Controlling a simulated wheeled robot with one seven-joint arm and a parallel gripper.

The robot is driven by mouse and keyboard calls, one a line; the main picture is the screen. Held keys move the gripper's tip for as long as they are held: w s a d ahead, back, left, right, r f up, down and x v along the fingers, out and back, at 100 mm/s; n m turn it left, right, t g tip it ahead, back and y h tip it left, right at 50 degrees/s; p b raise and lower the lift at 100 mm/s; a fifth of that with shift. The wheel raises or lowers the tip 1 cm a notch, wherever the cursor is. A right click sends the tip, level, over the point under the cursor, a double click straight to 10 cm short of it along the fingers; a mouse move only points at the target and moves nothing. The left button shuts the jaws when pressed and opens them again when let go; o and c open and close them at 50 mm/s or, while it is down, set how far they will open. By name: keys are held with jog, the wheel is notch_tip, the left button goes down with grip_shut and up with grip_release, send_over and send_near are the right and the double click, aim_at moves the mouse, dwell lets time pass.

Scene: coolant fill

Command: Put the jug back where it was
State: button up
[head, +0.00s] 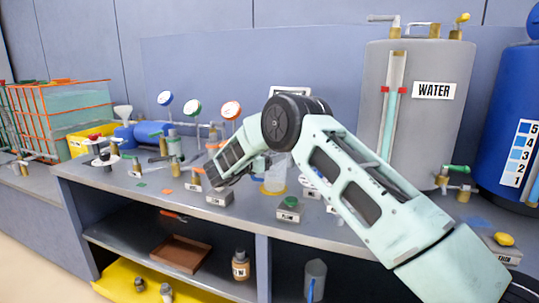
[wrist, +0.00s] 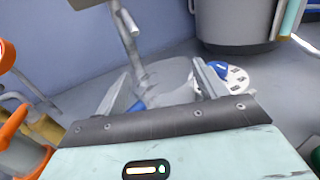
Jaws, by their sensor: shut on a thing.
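In the wrist view my gripper (wrist: 162,78) is shut on a pale, see-through grey vessel, which I take to be the jug (wrist: 168,72). The fingers stand apart on either side of its body. In the head view a clear vessel, likely the same jug (head: 275,172), shows beside my arm over the bench, above a yellow ring (head: 272,190). My arm hides part of it and most of the gripper. I cannot tell whether the jug touches the bench or how full it is.
A grey WATER tank (head: 415,120) and a blue tank (head: 510,140) stand at the right. A green button box (head: 289,208) is at the bench's front edge. Gauges (head: 192,107) and valves stand left. A white dial with a blue knob (wrist: 222,72) is near the right finger.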

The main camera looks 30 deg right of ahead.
jog(key=o, duration=1.8)
jog(key=shift+c, duration=0.2)
